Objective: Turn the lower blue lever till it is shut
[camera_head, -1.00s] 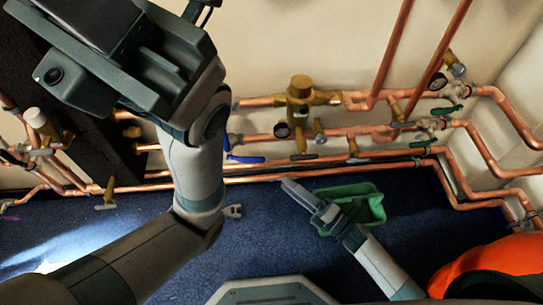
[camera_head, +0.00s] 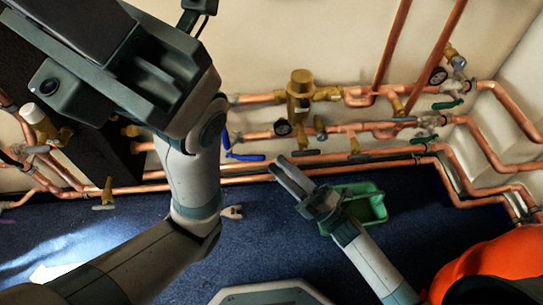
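Two blue levers show on the copper pipework just right of my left arm. The lower blue lever (camera_head: 246,157) lies nearly level, close to the middle pipe. The other blue lever (camera_head: 226,139) stands nearly upright, just above and left of it, partly beside my arm. My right gripper (camera_head: 279,163) points up and left, with its fingertips a little right of the lower blue lever and apart from it in the picture. Its two fingers look close together, but any gap is unclear. My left arm crosses the left side; its fingertips are not seen.
A green crate (camera_head: 377,209) stands on the blue floor behind my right gripper. A pale tool (camera_head: 232,212) lies on the floor. Copper pipes with brass valves (camera_head: 300,90) and green levers (camera_head: 447,104) run along the wall. Something orange (camera_head: 490,265) is at lower right.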

